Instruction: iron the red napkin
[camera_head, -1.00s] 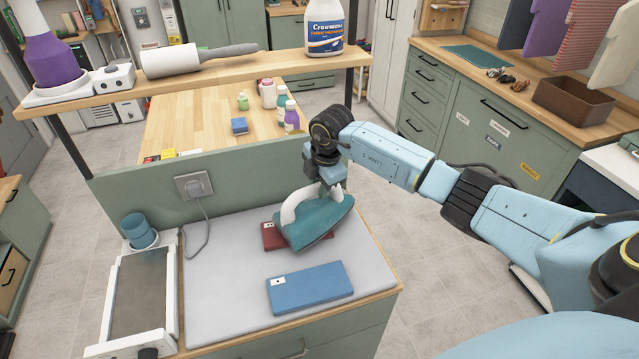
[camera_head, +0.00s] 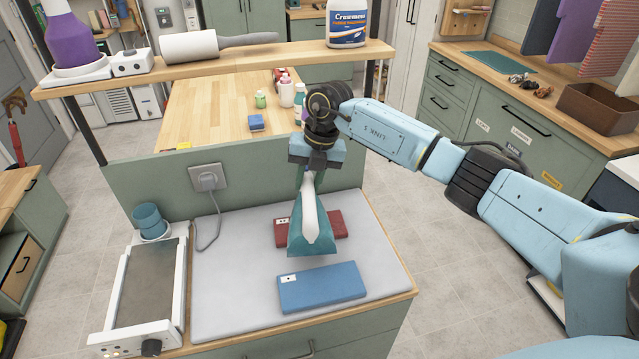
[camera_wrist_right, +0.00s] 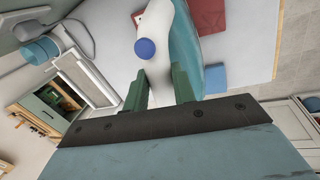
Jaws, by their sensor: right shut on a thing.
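The red napkin (camera_head: 338,223) lies folded on the grey ironing pad (camera_head: 225,270), partly hidden behind the iron. It also shows at the top of the right wrist view (camera_wrist_right: 211,14). The teal and white iron (camera_head: 312,238) hangs from my right gripper (camera_head: 311,172), which is shut on its white handle (camera_wrist_right: 157,75). The iron overlaps the middle of the napkin in the head view; I cannot tell whether it touches it. A blue folded cloth (camera_head: 322,288) lies on the pad in front of the napkin. My left gripper is not in view.
A wall socket (camera_head: 208,178) with a plugged cord is on the green panel behind the pad. A teal cup (camera_head: 149,220) stands on a white-framed device (camera_head: 142,290) left of the pad. A wooden shelf (camera_head: 230,70) runs above the panel. The pad's left part is clear.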

